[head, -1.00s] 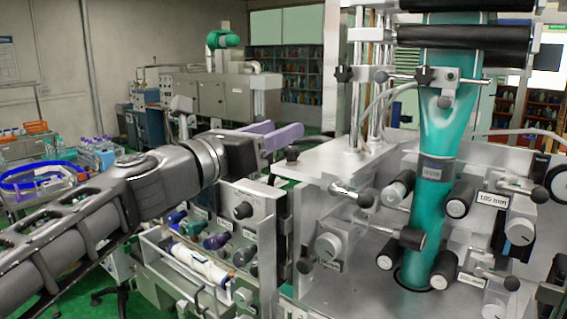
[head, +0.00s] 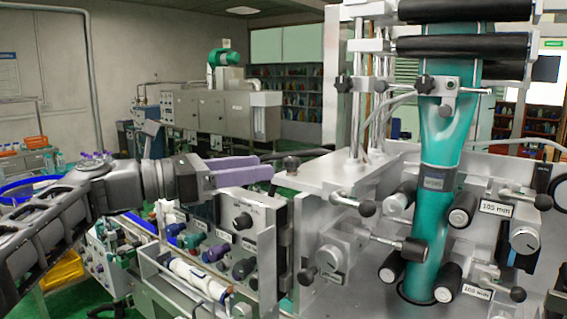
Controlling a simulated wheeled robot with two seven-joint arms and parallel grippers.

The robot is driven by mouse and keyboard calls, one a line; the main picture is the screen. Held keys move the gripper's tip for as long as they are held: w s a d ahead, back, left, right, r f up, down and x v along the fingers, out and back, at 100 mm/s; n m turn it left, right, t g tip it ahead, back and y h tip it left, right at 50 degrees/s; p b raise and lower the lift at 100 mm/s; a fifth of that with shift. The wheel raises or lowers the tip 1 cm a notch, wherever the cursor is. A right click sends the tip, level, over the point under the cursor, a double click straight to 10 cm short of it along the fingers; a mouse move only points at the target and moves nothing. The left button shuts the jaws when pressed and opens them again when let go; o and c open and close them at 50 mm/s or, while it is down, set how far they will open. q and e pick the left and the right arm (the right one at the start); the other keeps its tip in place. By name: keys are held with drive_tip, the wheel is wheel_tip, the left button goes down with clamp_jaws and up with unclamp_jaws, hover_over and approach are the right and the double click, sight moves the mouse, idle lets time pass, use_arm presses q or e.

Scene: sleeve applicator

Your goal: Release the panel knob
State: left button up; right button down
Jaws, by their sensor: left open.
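The grey control panel (head: 230,207) stands upright left of the machine's metal table. A black round knob (head: 243,221) sits on its upper right part, with a small label beside it. My left gripper (head: 266,166), with purple fingers, is open and empty. In the picture its fingers lie just above the knob, pointing right and apart from it; I cannot tell the depth gap. The left end of the panel's upper part is partly hidden behind my gripper. My right gripper is not in view.
Several coloured knobs (head: 215,252) line the panel's lower part. A tray (head: 183,301) holding a white roll (head: 198,279) juts out below. Right of the panel, the metal table (head: 352,295) carries a teal sleeve (head: 432,215), rollers and clamps.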

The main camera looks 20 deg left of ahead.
sight(284, 164)
use_arm(q)
drive_tip(key=p+x, duration=0.1)
drive_tip(key=x, duration=0.5)
drive_tip(key=shift+w+d, duration=0.15)
drive_tip(key=shift+d, duration=0.1)
clamp_jaws()
idle(0.3)
